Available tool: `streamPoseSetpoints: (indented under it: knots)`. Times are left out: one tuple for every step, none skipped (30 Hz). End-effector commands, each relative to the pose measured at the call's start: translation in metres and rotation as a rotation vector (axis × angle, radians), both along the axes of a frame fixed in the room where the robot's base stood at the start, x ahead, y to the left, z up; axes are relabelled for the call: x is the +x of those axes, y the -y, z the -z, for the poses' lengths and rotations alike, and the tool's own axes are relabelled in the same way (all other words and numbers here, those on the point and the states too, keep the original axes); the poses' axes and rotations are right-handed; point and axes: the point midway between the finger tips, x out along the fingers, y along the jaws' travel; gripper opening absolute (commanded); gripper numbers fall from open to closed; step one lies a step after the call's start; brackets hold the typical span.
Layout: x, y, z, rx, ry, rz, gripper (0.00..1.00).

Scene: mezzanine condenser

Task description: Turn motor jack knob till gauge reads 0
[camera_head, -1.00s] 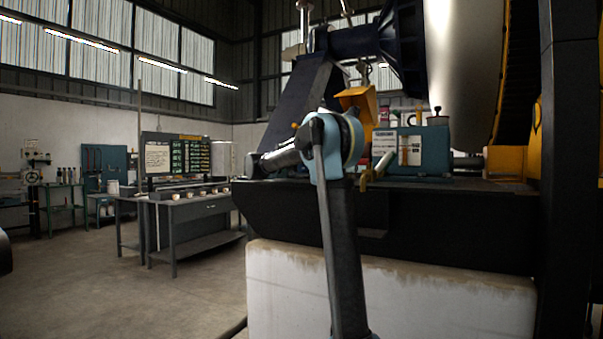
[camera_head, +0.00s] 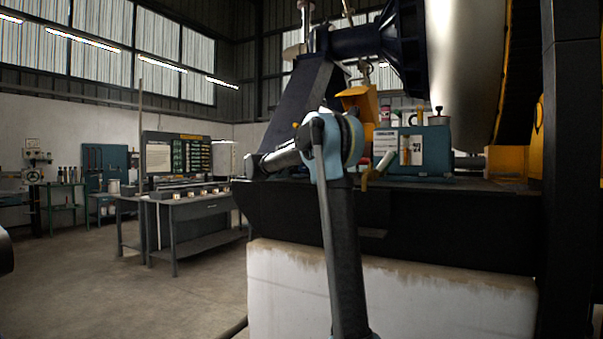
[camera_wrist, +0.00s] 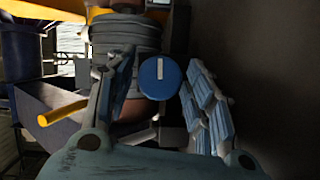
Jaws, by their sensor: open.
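A round blue knob (camera_wrist: 159,78) with a white mark on its face shows in the middle of the wrist view. My gripper (camera_wrist: 160,92) is open, one finger to the left of the knob and the ribbed pad of the other to its right. The knob lies between the fingers in the picture; I cannot tell how deep it sits or whether they touch it. In the head view my arm hides the gripper and the knob. I cannot make out the gauge or its reading in any view.
A yellow handle (camera_wrist: 62,113) sticks out left of my gripper. A grey ribbed cylinder (camera_wrist: 125,38) stands behind the knob. In the head view a blue box (camera_head: 433,150) sits on the dark machine bed (camera_head: 460,222). A workbench (camera_head: 195,212) stands left, with open floor before it.

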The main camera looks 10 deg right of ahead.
Motion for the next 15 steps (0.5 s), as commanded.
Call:
streamPoseSetpoints:
  knots:
    - [-0.001,0.0,0.001,0.001,-0.001,0.003,0.54]
    - [-0.002,0.0,0.001,0.001,-0.001,0.003,0.54]
    - [-0.003,-0.002,0.001,0.001,-0.001,0.003,0.54]
    - [-0.004,-0.004,0.001,0.001,-0.001,0.003,0.54]
    - [-0.006,-0.007,0.001,0.001,-0.001,0.003,0.54]
    - [-0.008,-0.011,0.001,0.002,-0.001,0.002,0.54]
    - [-0.01,-0.016,0.001,0.002,-0.001,0.0,0.54]
    - [-0.013,-0.02,0.0,0.002,-0.001,-0.001,0.54]
    - [-0.017,-0.026,0.0,0.002,-0.001,0.0,0.54]
    - [-0.019,-0.031,0.0,0.002,-0.001,-0.001,0.54]
    - [-0.022,-0.037,0.0,0.001,-0.001,-0.002,0.54]
    - [-0.027,-0.043,0.0,0.001,-0.001,-0.002,0.54]
    - [-0.03,-0.049,0.0,0.001,-0.001,-0.002,0.54]
    - [-0.033,-0.054,-0.001,0.001,-0.001,-0.003,0.54]
    - [-0.036,-0.061,-0.001,0.001,-0.001,-0.003,0.54]
